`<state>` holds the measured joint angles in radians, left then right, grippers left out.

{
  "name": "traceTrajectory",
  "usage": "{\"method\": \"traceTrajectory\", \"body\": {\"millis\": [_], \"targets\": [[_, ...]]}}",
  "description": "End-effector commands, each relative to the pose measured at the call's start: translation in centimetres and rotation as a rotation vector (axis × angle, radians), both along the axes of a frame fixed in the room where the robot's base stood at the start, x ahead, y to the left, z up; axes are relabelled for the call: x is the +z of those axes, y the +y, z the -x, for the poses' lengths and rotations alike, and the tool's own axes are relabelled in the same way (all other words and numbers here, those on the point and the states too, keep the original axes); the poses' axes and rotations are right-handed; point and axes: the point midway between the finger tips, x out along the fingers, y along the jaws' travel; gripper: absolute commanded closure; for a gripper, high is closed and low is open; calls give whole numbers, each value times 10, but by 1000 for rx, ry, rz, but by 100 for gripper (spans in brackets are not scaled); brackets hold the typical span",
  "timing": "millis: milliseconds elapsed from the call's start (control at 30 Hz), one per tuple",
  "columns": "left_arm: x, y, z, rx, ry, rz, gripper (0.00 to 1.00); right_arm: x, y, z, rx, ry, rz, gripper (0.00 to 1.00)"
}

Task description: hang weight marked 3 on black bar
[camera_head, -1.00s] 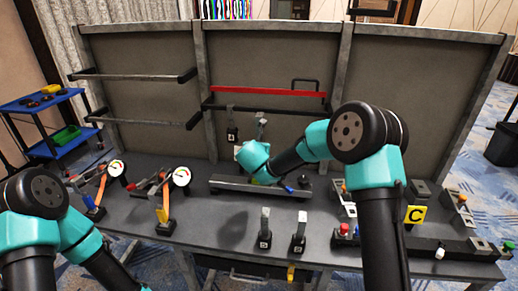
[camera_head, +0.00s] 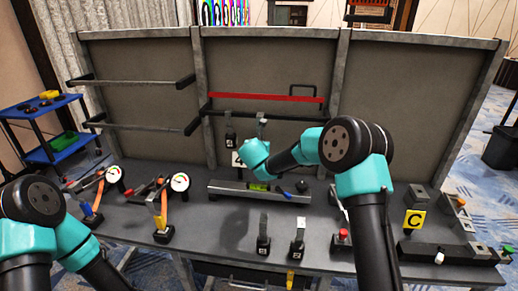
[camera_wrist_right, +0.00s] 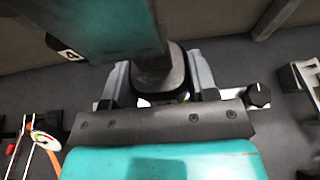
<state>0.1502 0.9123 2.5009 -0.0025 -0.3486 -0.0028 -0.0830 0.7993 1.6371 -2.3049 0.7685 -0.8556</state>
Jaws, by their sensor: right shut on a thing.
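The black bar (camera_head: 288,117) runs across the middle panel, below a red bar. One dark weight (camera_head: 230,141) hangs from its left part by a grey strap; the label 4 (camera_wrist_right: 68,53) shows in the right wrist view. My right gripper (camera_head: 243,158) is just below the bar, mostly hidden by my teal wrist. It is shut on a dark weight (camera_wrist_right: 160,70) between its fingers. A grey hook (camera_head: 262,124) stands above my wrist at bar height. I cannot tell whether it rests on the bar. The held weight's number cannot be read. My left gripper is out of view.
Two more strapped weights (camera_head: 263,246) (camera_head: 298,249) stand on the table's front part, their numbers unclear. A grey level-like beam (camera_head: 230,187) lies below my right gripper. Gauges (camera_head: 180,182) stand at left. A yellow C block (camera_head: 414,219) and red button (camera_head: 342,234) are at right.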

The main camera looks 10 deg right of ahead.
Motion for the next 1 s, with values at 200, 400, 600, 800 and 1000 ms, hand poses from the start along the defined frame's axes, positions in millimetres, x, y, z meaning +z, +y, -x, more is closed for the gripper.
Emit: {"method": "traceTrajectory", "body": {"millis": [200,400,600,800,1000], "targets": [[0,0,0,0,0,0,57,2,-4,-12,-1,-4,0,100],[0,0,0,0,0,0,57,3,-8,-21,-2,-5,0,100],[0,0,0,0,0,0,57,2,-12,-31,0,-3,0,100],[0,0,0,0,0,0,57,2,-16,-41,-2,-5,0,100],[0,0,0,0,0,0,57,2,-20,-50,-1,-4,0,100]]}}
